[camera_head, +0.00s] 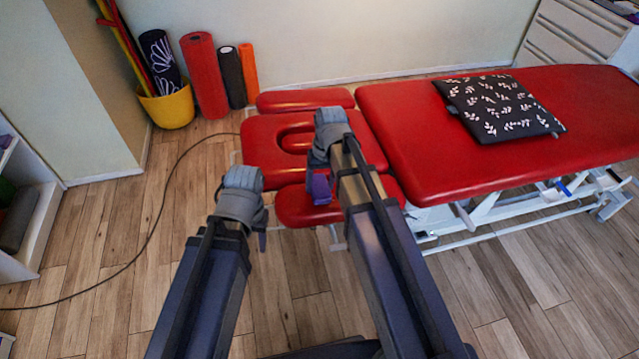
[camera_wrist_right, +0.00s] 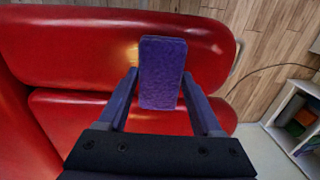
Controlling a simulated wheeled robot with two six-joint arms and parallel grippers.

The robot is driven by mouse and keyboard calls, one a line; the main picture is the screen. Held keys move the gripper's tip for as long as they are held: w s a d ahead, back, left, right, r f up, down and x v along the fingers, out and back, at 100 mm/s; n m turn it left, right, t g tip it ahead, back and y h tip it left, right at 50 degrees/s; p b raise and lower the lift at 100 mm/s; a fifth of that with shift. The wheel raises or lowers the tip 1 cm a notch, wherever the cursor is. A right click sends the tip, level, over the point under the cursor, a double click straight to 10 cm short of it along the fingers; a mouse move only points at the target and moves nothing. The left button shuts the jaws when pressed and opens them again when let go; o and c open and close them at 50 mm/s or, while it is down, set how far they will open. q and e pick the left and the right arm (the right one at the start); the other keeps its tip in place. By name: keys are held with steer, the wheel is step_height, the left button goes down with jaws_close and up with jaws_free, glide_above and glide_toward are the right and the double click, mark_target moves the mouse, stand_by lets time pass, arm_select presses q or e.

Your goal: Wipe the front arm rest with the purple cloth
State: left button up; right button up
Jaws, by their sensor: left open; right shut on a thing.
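The purple cloth (camera_head: 320,188) is a small folded pad. My right gripper (camera_head: 318,174) is shut on it, and it also shows between the two fingers in the right wrist view (camera_wrist_right: 162,72). The front arm rest (camera_head: 297,208) is the red padded piece nearest me at the left end of the couch. The cloth is over this arm rest (camera_wrist_right: 85,48); I cannot tell whether it touches. My right arm hides part of the arm rest's right end. My left gripper (camera_head: 258,225) is open and empty, left of the arm rest.
The red couch (camera_head: 420,140) carries a black patterned cushion (camera_head: 500,105). Its headrest (camera_head: 262,140) and rear arm rest (camera_head: 305,99) lie behind the front one. A yellow bucket (camera_head: 168,107) and rolled mats (camera_head: 205,75) stand by the wall. A cable crosses the floor at left.

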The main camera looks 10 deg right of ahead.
steer(key=shift+d+r+p, duration=0.15)
steer(key=shift+r+p, duration=0.7)
steer(key=shift+r, duration=0.2)
steer(key=shift+d+r+p, duration=0.1)
steer(key=shift+r+p, duration=0.75)
steer(key=shift+r, duration=0.2)
step_height(320, 180, up, 3)
steer(key=p, duration=0.3)
steer(key=shift+d+r, duration=0.1)
steer(key=shift+d, duration=0.05)
